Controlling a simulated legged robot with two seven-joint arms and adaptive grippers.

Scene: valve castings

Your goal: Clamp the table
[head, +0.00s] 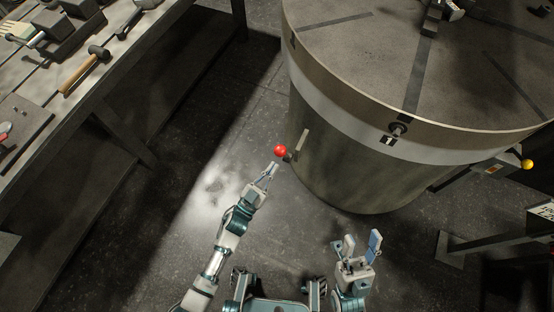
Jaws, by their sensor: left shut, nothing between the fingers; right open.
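The large round table (372,65) fills the upper right, with a grey top and a pale band carrying a label "1". A red ball knob (280,150) sits at the lower left of its drum, beside a short upright plate (300,143). My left gripper (270,170) is shut and empty just below the red knob; I cannot tell whether its tips touch it. The knob's stem is mostly hidden. My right gripper (361,243) is open and empty, low in front of the drum and apart from it.
A workbench (130,42) at the left holds a hammer (84,70), a brush and dark blocks. A yellow ball knob (527,164) sticks out at the right of the drum, above a dark stand (490,243). The floor between bench and drum is clear.

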